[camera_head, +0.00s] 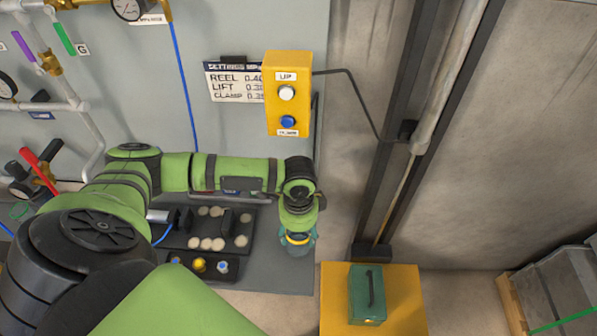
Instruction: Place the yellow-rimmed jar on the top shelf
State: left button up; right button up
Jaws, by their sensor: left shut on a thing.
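My left arm reaches in from the left and bends down at its wrist. My left gripper (298,237) points down and is shut on the yellow-rimmed jar (298,240). The jar is over the right end of the grey bench, left of the yellow platform. I cannot make out a top shelf in this view. My right gripper is not in view.
A yellow box with white and blue buttons (288,94) hangs on the grey panel. A green case (367,295) stands on a yellow platform (407,300). A dark tray (255,243) holds several pale discs. Grey crates (560,285) stand at right. Bare floor lies between platform and crates.

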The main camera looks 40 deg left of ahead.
pick_arm(q)
jog(key=shift+r, duration=0.35)
jog(key=w+d+r+b, duration=0.4)
jog(key=d+r, duration=0.6)
jog(key=d, duration=0.1)
jog(key=s+a+r+n, duration=0.3)
jog(key=a+r+n, duration=0.2)
jog(key=n, duration=0.6)
jog(key=shift+r+n, duration=0.4)
jog(key=shift+r, duration=0.1)
